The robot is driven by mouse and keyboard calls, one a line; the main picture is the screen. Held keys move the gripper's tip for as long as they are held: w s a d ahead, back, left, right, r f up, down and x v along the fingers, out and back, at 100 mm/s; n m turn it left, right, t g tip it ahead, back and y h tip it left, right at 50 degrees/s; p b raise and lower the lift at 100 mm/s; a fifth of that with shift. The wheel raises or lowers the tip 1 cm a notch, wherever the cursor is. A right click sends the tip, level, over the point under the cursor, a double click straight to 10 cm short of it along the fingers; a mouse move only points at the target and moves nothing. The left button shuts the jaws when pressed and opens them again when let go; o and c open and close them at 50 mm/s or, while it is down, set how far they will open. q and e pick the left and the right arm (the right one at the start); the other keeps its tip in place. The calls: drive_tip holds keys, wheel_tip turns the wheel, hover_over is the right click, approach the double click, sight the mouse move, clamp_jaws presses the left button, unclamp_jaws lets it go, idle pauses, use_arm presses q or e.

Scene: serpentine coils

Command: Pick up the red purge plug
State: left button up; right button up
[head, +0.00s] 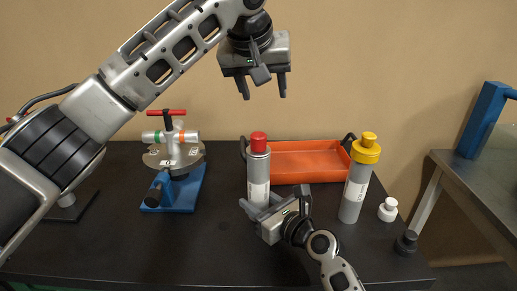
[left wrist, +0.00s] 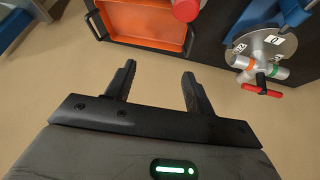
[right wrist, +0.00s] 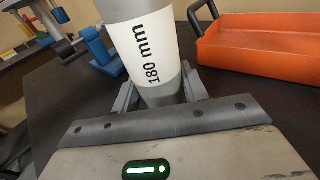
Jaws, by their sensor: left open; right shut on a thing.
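The red purge plug (head: 259,142) sits on top of a grey cylinder (head: 258,190) with a white label. It also shows in the left wrist view (left wrist: 186,9) at the top edge. My right gripper (head: 254,210) is shut around the lower part of that cylinder, which stands upright. The right wrist view shows the cylinder (right wrist: 158,50) between the fingers, its label reading "180 mm". My left gripper (head: 264,92) is open and empty, raised above the red plug and apart from it, fingers pointing down in the head view.
An orange tray (head: 312,162) lies behind the cylinder. A second grey cylinder with a yellow cap (head: 357,185) stands to the right, near a white plug (head: 388,209) and a black one (head: 406,242). A blue-based valve fixture (head: 177,170) with a red handle stands left. The dark table's front left is clear.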

sight(258, 134)
use_arm(q)
drive_tip(key=s+r+n+g+y, duration=0.1)
drive_tip(key=s+r+n+y, duration=0.1)
drive_tip(key=s+n+y, duration=0.3)
drive_tip(key=shift+m+g+h, duration=0.3)
drive_tip(key=shift+m+h, duration=0.1)
drive_tip(key=shift+h, duration=0.5)
drive_tip(key=x, duration=0.3)
drive_tip(key=s+x, duration=0.1)
drive_tip(key=x, duration=0.1)
drive_tip(key=shift+w+d+f, duration=0.15)
drive_tip(key=shift+d+f, duration=0.2)
drive_tip(key=shift+f, duration=0.25)
drive_tip(key=x, duration=0.4)
drive_tip(key=shift+s+a+f, duration=0.1)
drive_tip(key=shift+s+a, duration=0.15)
drive_tip(key=shift+a, duration=0.1)
drive_tip(key=shift+w+f, duration=0.2)
drive_tip(key=shift+f, duration=0.3)
drive_tip(key=c, duration=1.2)
